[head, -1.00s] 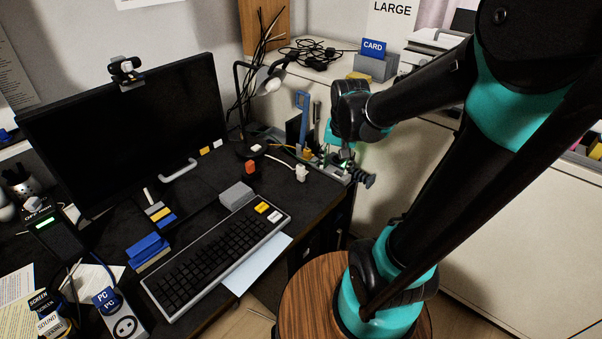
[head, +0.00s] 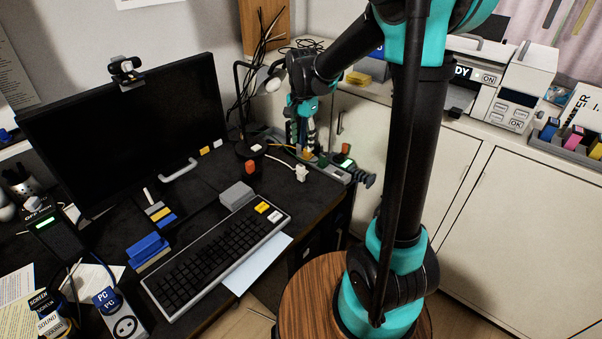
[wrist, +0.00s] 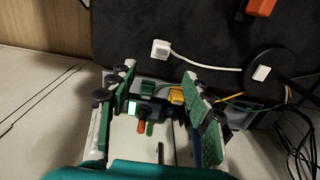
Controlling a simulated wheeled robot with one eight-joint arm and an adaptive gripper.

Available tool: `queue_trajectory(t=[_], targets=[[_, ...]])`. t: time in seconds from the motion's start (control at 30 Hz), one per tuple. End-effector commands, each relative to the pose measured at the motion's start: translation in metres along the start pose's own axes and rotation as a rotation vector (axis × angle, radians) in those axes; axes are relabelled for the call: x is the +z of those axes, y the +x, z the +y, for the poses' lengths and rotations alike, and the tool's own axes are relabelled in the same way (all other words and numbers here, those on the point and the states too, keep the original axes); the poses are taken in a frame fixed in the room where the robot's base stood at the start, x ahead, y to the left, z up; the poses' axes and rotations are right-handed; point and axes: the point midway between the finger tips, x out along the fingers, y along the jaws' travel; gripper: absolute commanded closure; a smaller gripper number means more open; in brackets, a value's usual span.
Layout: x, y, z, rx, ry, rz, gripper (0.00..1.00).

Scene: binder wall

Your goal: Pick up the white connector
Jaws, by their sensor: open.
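The white connector (head: 301,173) lies on the dark desk near its right edge, with a white cable running from it. In the wrist view the white connector (wrist: 161,49) is at top centre, its cable leading right. My gripper (head: 303,150) is above the desk's right back corner, behind the connector in the head view. In the wrist view my gripper (wrist: 160,90) has its fingers spread wide and empty. The connector is beyond the fingertips, apart from them.
Between and below the fingers sit an organizer (head: 335,172) with green and yellow pieces. An orange-red object (head: 250,167) and a lamp base (head: 249,149) stand left of the connector. A keyboard (head: 218,260) lies in front. Dark cables lie behind.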

Motion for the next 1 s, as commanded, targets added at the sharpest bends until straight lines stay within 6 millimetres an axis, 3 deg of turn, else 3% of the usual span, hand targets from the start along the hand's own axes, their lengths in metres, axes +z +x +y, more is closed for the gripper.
queue_trajectory(t=[0.2, 0.53, 0.8, 1.0], targets=[[0.0, 0.038, 0.0, 0.0, -0.001, 0.0, 0.5], [0.001, 0.062, -0.001, 0.0, -0.001, 0.0, 0.5], [0.003, 0.098, -0.003, 0.0, -0.001, 0.0, 0.5], [0.003, 0.106, -0.002, 0.0, -0.001, 0.0, 0.5]])
